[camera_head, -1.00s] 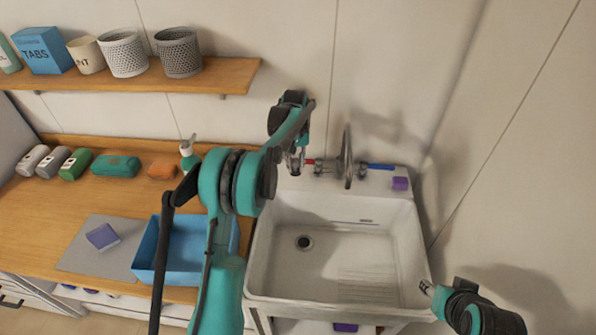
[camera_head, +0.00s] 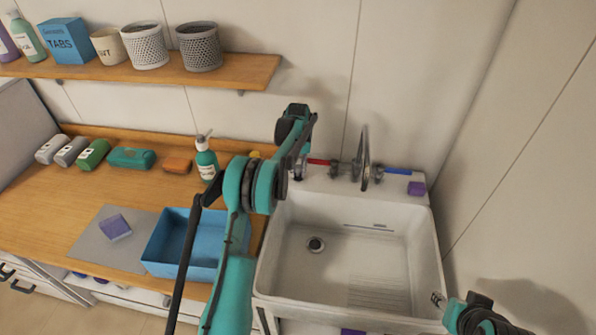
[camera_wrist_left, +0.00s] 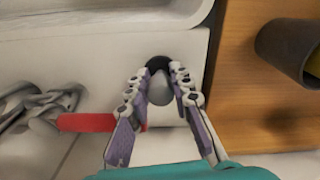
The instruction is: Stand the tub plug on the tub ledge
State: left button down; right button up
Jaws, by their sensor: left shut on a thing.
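The tub plug (camera_wrist_left: 163,92), grey with a black round end, is held between the fingers of my left gripper (camera_wrist_left: 163,80). The black end points away from my wrist, over the white tub ledge (camera_wrist_left: 115,65). I cannot tell whether it touches the ledge. In the head view, my left gripper (camera_head: 298,172) is at the left end of the ledge (camera_head: 322,182), left of the red tap handle, and the plug is hard to make out. My right gripper (camera_head: 438,299) is by the tub's front right corner; its finger opening is too small to judge.
The red handle (camera_wrist_left: 85,122) and metal tap (camera_wrist_left: 35,108) are close left of the left gripper. A dark cup (camera_wrist_left: 290,50) stands on the wooden counter to its right. A purple block (camera_head: 416,188) sits at the ledge's right end. The basin (camera_head: 345,260) is empty.

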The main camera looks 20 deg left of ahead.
pick_arm(q)
jog(key=shift+f, duration=0.15)
jog(key=c, duration=1.3)
grip_release()
jog(key=shift+c, duration=0.2)
